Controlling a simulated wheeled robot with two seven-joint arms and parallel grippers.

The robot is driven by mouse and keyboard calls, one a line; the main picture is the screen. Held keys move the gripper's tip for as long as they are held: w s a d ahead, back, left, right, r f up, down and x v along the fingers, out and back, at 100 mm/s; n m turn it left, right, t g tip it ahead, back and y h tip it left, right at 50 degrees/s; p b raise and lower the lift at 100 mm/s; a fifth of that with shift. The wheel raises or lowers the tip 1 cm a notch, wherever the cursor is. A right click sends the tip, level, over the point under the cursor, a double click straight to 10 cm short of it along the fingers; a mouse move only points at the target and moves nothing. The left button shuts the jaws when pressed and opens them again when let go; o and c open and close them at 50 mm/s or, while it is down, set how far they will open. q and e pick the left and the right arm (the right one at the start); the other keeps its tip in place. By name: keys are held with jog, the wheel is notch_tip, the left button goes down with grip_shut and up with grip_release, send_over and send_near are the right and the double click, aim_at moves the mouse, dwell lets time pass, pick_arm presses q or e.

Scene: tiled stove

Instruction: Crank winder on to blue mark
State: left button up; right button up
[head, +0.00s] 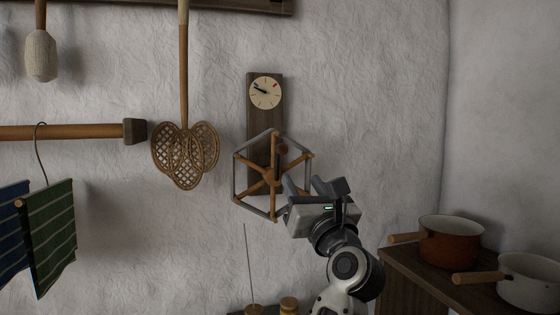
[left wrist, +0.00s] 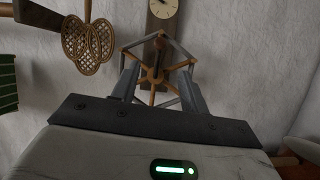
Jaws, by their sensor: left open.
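The winder (head: 270,177) is a six-sided frame of grey bars and wooden spokes, mounted on a dark upright board (head: 256,118) on the wall. A knob-like brown handle (head: 281,149) stands out near its upper middle. Above it is a round cream dial (head: 265,93) with a dark hand pointing to the upper left. A small blue mark shows near that hand and a red mark at the upper right. My left gripper (head: 309,187) is open, just right of and below the winder's hub, apart from the handle. In the left wrist view the winder (left wrist: 155,76) shows between the open fingers.
A wicker beater (head: 184,155) hangs left of the winder. A wooden rail (head: 62,132) and striped cloths (head: 50,230) are further left. An orange pot (head: 450,243) and a white pot (head: 530,282) stand at lower right. A thin rod (head: 249,265) rises below the winder.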

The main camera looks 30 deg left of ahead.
aim_at(283, 151)
pick_arm(q)
jog(key=shift+n, duration=0.3)
jog(key=p+x, duration=0.2)
jog(key=x, duration=1.4)
jog(key=shift+a+f+p, duration=0.1)
jog(key=shift+a+p, duration=0.05)
jog(key=shift+p, duration=0.25)
jog(key=shift+w, duration=0.1)
grip_shut()
